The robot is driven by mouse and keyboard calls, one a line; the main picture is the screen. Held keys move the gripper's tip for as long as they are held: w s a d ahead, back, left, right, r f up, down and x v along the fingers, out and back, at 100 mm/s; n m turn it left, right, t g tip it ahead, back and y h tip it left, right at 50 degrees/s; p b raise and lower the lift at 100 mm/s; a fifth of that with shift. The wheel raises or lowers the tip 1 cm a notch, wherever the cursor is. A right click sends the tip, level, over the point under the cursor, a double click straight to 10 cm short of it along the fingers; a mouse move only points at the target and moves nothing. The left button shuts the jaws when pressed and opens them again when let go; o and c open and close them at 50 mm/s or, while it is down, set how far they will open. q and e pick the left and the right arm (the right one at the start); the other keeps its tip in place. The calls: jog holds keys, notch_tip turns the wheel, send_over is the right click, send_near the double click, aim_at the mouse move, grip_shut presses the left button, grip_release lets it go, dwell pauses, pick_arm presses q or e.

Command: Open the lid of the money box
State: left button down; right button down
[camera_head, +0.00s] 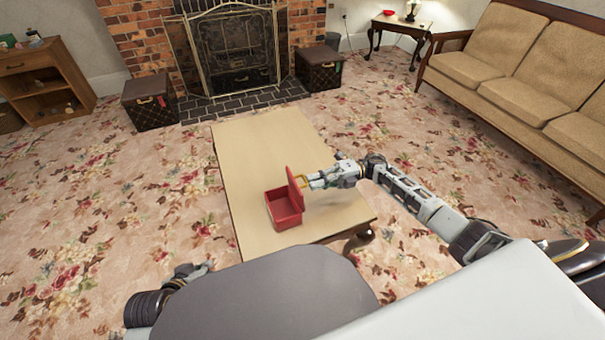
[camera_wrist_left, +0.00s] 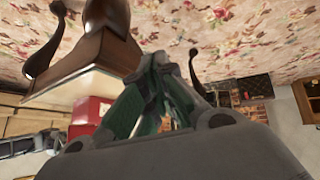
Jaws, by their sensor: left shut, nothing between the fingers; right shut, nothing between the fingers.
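The red money box (camera_head: 284,211) stands on the near part of the wooden table (camera_head: 250,150). Its lid (camera_head: 294,188) is raised and stands up along the box's right side. My right gripper (camera_head: 306,182) is shut and empty beside the raised lid's outer face, near a small gold-coloured part; I cannot tell whether they touch. My left gripper (camera_head: 205,268) is low and left of the table, away from the box. In the left wrist view its green fingers (camera_wrist_left: 160,88) are shut with nothing between them, and part of the red box (camera_wrist_left: 88,112) shows behind.
The tabletop beyond the box is bare. A sofa (camera_head: 530,85) stands at the right and a small shelf (camera_head: 45,85) at the left. Two dark trunks (camera_head: 150,102) flank the brick fireplace (camera_head: 145,35). Patterned carpet surrounds the table.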

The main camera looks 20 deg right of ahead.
pick_arm(q)
jog(key=w+d+r+m+t+h, duration=0.1)
jog(key=w+d+r+t, duration=0.1)
jog(key=w+r, duration=0.75)
jog(key=w+d+r+t, duration=0.25)
jog(key=w+r, duration=0.45)
jog(key=r, duration=0.5)
jog(key=w+d+r+m+t+h, duration=0.1)
jog(key=w+d+r, duration=0.15)
jog(key=r, duration=0.35)
jog(key=w+d+r+m+h, duration=0.2)
jog(key=d+r, duration=0.2)
jog(key=r, duration=0.2)
jog(key=w+d+r+m+t+h, duration=0.1)
jog(key=w+d+r, duration=0.15)
jog(key=r, duration=0.45)
jog(key=s+d+f+m+g+h, duration=0.1)
jog(key=d+m+g, duration=0.3)
jog(key=d, duration=0.5)
jog(key=s+d+f+m+g+y, duration=0.1)
jog(key=s+f+m+g, duration=0.2)
jog(key=f, duration=0.4)
jog(key=s+d+f+m+g, duration=0.1)
jog(key=s+f+m+g, duration=0.2)
jog(key=s+f+g, duration=0.3)
jog(key=shift+f+y, duration=0.4)
jog(key=shift+f, duration=0.5)
